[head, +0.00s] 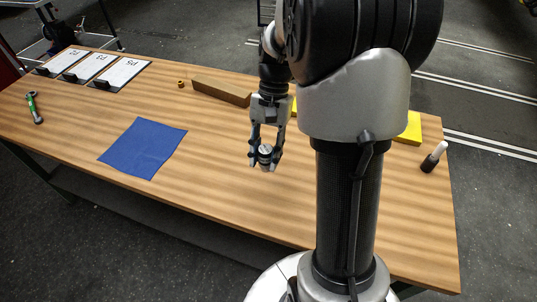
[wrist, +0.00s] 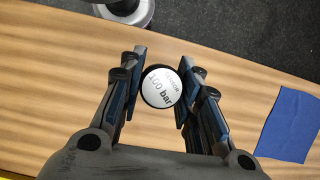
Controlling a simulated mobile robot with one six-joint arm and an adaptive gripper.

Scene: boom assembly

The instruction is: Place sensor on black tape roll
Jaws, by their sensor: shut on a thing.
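My gripper (head: 265,165) points down over the middle of the wooden table. It is shut on the sensor (head: 265,150), a small round silver and black piece held between the fingertips. In the wrist view the sensor (wrist: 161,86) shows its white round face with "100 bar" printed on it, between the two fingers of my gripper (wrist: 163,72). The sensor seems to be held above the table top; the exact gap is hard to tell. I see no black tape roll in either view; my arm hides part of the table.
A blue cloth (head: 143,148) lies left of my gripper. Behind are a brown block (head: 221,91), a small brass-coloured ring (head: 181,84) and labelled cards (head: 91,67). A green-handled tool (head: 34,107) lies far left. A yellow object (head: 413,128) and a black-and-white bottle (head: 433,158) are at right.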

